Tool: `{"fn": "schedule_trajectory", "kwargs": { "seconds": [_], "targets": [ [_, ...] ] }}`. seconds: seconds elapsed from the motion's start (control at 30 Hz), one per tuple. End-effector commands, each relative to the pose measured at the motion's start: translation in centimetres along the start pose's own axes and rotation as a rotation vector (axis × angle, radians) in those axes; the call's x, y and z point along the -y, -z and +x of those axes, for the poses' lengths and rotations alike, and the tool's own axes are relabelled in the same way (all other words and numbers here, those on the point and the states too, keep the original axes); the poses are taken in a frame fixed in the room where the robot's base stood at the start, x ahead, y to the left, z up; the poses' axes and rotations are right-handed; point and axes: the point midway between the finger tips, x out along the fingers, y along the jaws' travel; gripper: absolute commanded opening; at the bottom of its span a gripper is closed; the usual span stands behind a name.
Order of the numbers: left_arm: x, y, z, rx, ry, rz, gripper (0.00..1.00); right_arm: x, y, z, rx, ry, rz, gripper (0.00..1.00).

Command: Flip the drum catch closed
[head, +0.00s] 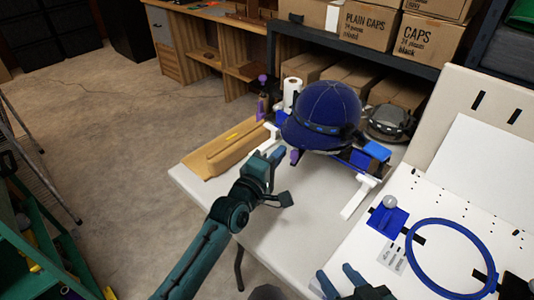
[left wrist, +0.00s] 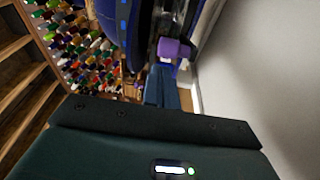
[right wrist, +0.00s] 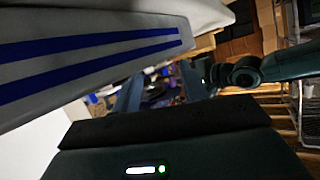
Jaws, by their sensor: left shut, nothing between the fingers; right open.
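A dark blue cap (head: 322,118) sits on the cap drum, held in a blue and white frame (head: 350,160) on the white table. A small purple part (head: 295,156), which looks like the drum catch, sticks out below the cap's left side. It also shows in the left wrist view (left wrist: 175,49), just beyond the fingertips. I cannot tell whether the catch is open or closed. My left gripper (head: 277,155) is shut and empty, close to the left of the purple part. My right gripper (head: 340,282) is open and empty at the bottom of the head view.
A blue hoop (head: 452,262) lies on the white board at right. A grey cap (head: 390,122) stands behind the blue cap. The table's front left (head: 285,235) is clear.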

Motion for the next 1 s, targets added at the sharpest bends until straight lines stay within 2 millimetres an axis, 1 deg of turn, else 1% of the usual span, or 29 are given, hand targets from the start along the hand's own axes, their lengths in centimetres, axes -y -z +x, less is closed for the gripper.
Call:
{"fn": "schedule_trajectory", "kwargs": {
  "seconds": [0.17, 0.27, 0.5, 0.6, 0.7, 0.83, 1.0],
  "targets": [
    [0.1, 0.1, -0.7, -0.001, 0.002, 0.0, 0.0, 0.0, 0.2, -0.1, -0.001, 0.0, 0.0, 0.43],
    [0.0, 0.1, -2.2, -0.001, 0.003, 0.0, 0.0, 0.1, 0.4, -0.2, -0.001, 0.001, 0.001, 0.43],
    [0.1, 0.1, -7.6, -0.002, 0.004, 0.001, 0.0, 0.3, 0.4, -0.1, 0.015, 0.005, 0.007, 0.43],
    [0.1, 0.1, -9.7, -0.002, 0.003, 0.001, 0.0, 0.3, 0.4, 0.1, 0.018, 0.008, 0.007, 0.43],
    [0.0, 0.0, -11.3, -0.002, 0.003, 0.001, 0.0, 0.3, 0.3, 0.4, 0.022, 0.01, 0.008, 0.43],
    [0.0, 0.0, -12.7, -0.002, 0.001, 0.001, 0.0, 0.4, 0.2, 0.4, 0.028, 0.011, 0.011, 0.43],
    [0.0, 0.0, -13.3, -0.002, 0.0, 0.0, 0.0, 0.5, 0.1, 0.4, 0.03, 0.011, 0.013, 0.43]
  ]
}}
